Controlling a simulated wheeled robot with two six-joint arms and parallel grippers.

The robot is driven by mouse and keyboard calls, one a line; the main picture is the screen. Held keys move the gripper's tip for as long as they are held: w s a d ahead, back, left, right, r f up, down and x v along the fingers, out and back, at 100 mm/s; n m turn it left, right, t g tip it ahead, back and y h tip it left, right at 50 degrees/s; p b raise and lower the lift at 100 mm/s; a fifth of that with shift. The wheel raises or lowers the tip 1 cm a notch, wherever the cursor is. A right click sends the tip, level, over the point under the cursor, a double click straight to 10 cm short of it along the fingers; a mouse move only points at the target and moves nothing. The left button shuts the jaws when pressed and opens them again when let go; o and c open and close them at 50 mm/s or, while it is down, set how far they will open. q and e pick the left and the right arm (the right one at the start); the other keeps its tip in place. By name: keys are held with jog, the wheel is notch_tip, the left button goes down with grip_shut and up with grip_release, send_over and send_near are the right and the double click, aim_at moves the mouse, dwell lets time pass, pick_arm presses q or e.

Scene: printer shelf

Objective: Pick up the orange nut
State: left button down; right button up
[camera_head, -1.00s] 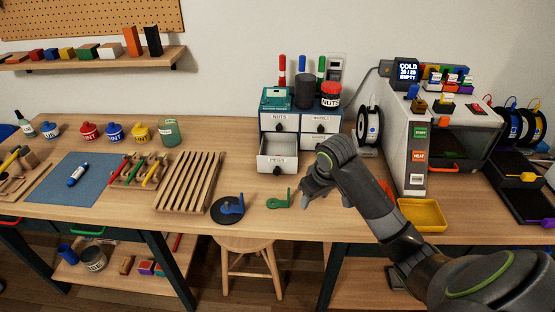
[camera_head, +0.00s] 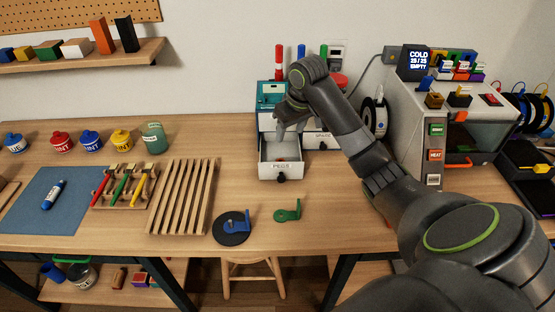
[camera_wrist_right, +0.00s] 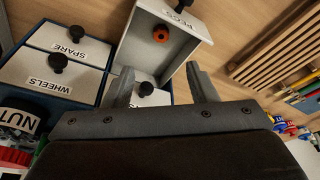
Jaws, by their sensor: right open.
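An orange nut (camera_wrist_right: 160,34) lies inside the open white PEGS drawer (camera_wrist_right: 135,50) in the right wrist view. In the head view the same drawer (camera_head: 281,170) is pulled out at the lower left of the small cabinet; I cannot make out the nut there. My right gripper (camera_head: 284,130) is over the back part of this drawer, fingers pointing down. In the right wrist view its two fingers (camera_wrist_right: 163,85) are spread apart with nothing between them, and the nut is beyond the fingertips. My left gripper is not in view.
Shut SPARE (camera_wrist_right: 69,40) and WHEELS (camera_wrist_right: 45,76) drawers adjoin the open one. A NUTS jar (camera_wrist_right: 18,117) is near my gripper. A slatted wooden rack (camera_head: 185,195), a black disc (camera_head: 231,228) and a green hooked piece (camera_head: 288,212) lie in front. The printer (camera_head: 420,130) stands at right.

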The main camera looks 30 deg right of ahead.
send_near(282, 159)
jog(key=f, duration=0.1)
jog(key=a+f+p, duration=0.1)
jog(key=f, duration=0.1)
jog(key=shift+w+f, duration=0.2)
jog(key=shift+w, duration=0.05)
jog(key=shift+f, duration=0.25)
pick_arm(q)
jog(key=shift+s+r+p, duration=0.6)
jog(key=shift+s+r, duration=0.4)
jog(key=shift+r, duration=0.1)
pick_arm(e)
jog(key=shift+x, duration=2.35)
jog(key=c, duration=1.1)
jog(key=shift+o, duration=0.2)
